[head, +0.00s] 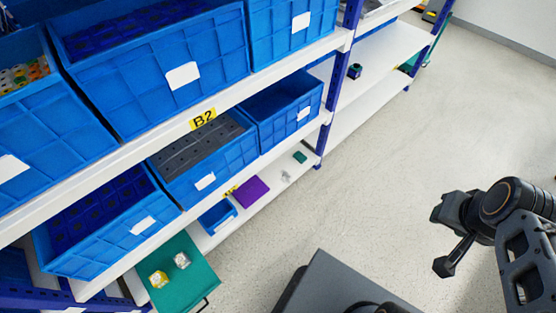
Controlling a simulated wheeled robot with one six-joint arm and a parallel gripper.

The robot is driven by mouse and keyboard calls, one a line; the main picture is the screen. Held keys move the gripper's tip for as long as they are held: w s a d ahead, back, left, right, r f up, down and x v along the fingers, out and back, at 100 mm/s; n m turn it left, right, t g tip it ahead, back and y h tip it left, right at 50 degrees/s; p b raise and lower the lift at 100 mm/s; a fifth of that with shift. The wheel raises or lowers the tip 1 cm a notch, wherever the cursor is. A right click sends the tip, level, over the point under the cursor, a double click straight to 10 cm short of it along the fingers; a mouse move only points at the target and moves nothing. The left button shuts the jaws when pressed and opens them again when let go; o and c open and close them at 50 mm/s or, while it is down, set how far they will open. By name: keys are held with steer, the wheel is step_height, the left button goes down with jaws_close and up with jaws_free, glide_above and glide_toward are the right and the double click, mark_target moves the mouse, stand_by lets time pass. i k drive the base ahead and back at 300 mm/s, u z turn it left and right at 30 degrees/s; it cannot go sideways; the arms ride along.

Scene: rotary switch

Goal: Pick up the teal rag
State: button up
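A small dark teal piece (300,157), which looks like the folded teal rag, lies on the lowest white shelf near its right end, by the blue upright. It is small in the head view, so its material is hard to tell. My gripper (441,238) is at the right of the view, over the open floor. Its two fingers are spread apart with nothing between them. It is well to the right of the teal piece and not touching anything.
Blue bins (155,82) fill the upper shelves. The lowest shelf also holds a purple item (251,192), a small blue bin (217,216) and a small grey object (286,176). A teal tray (196,292) with two small objects juts out below. Open floor (400,140) lies to the right.

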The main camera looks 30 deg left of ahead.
mark_target(300, 156)
steer(key=u, duration=1.2)
steer(key=k, duration=0.75)
steer(key=z, duration=0.15)
steer(key=i, duration=0.4)
steer(key=u, duration=0.1)
